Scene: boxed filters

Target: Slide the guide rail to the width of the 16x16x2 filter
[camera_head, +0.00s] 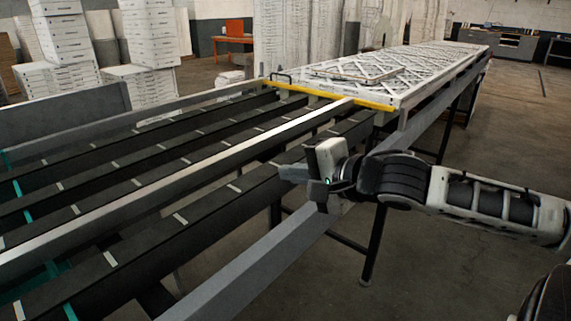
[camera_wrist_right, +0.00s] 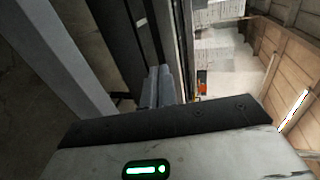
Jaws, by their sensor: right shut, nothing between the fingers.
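The guide rail (camera_head: 215,152) is a long silver bar lying lengthwise over the dark conveyor strips. My right gripper (camera_head: 290,172) is to the right of the rail, above the near strip and inside the grey side beam, apart from the rail. Its fingers are shut and empty; they also show close together in the right wrist view (camera_wrist_right: 157,86). My left gripper is not in view. White framed filters (camera_head: 400,72) lie on the far table; I cannot read their sizes.
The grey side beam (camera_head: 255,262) runs below my right wrist. A yellow bar (camera_head: 330,95) crosses the conveyor's far end. White boxes (camera_head: 68,45) are stacked at the back left. Open floor (camera_head: 480,150) lies to the right.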

